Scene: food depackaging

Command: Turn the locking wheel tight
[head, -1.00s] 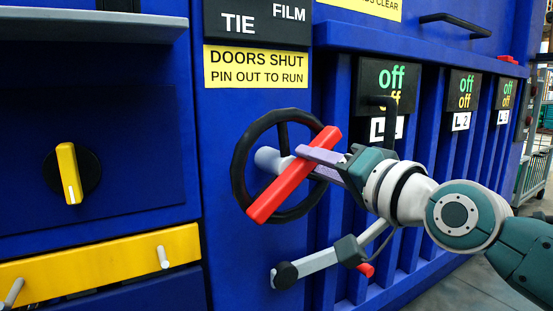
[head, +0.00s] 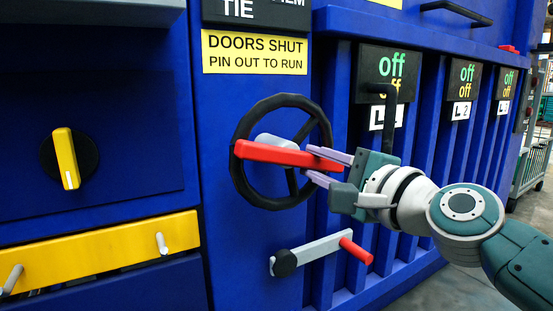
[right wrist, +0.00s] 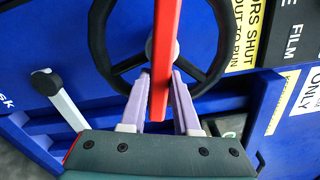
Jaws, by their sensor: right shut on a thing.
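The locking wheel is a black ring with spokes (head: 238,183) on the blue machine front. A red bar (head: 275,153) crosses it in front of a grey hub (head: 275,141). My right gripper (head: 318,166) has its pale purple fingers on either side of the bar's right end and is shut on it. The right wrist view shows the wheel (right wrist: 219,62) with the red bar (right wrist: 164,50) running down between the fingers (right wrist: 162,98). The bar lies nearly level, its right end slightly lower. My left gripper is not in view.
A grey lever (head: 318,250) with a red grip (head: 356,251) sits just below the wheel. A black handle (head: 388,115) stands out at the upper right. A yellow knob (head: 66,158) and a yellow bar (head: 100,256) are at left.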

